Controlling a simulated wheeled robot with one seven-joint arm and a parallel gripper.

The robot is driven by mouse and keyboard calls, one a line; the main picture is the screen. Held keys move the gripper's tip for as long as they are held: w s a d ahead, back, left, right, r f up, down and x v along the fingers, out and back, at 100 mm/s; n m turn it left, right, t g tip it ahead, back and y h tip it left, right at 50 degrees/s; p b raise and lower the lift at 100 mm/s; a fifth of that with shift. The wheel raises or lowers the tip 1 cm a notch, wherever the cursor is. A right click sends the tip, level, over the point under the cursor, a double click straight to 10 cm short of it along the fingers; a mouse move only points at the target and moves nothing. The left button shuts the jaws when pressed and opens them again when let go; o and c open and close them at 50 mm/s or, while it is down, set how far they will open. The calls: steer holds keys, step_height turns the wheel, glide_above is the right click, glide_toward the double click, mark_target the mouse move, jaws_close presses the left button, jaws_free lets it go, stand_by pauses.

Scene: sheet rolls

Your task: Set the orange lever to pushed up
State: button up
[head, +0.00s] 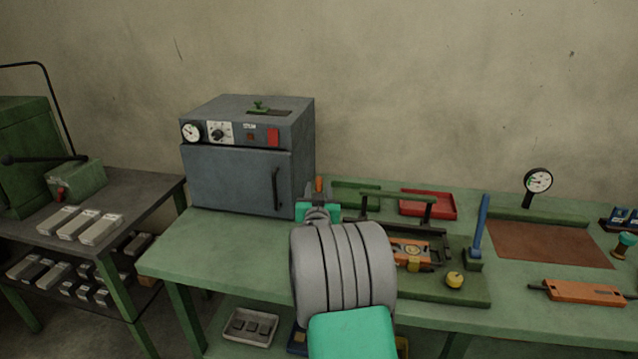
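A small upright orange piece (319,184) shows just above the end of my arm, near the right side of the grey oven. It looks like the tip of the orange lever, but its lower part and mount are hidden behind my arm. The teal and grey end of my arm, with my gripper (318,208), is directly in front of it. My fingers cannot be made out, nor whether they touch the orange piece. I cannot tell whether the gripper is open or shut.
The grey oven (235,180) stands left on the green bench (220,245). Right of my arm are a fixture with an orange block (410,250), a yellow knob (454,280), an upright blue handle (480,228), a red tray (428,204), a gauge (538,181) and an orange board (585,292).

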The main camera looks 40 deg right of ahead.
steer(key=x, duration=0.5)
steer(key=shift+p, duration=0.3)
steer(key=shift+c, duration=0.2)
jaws_close()
stand_by(0.9)
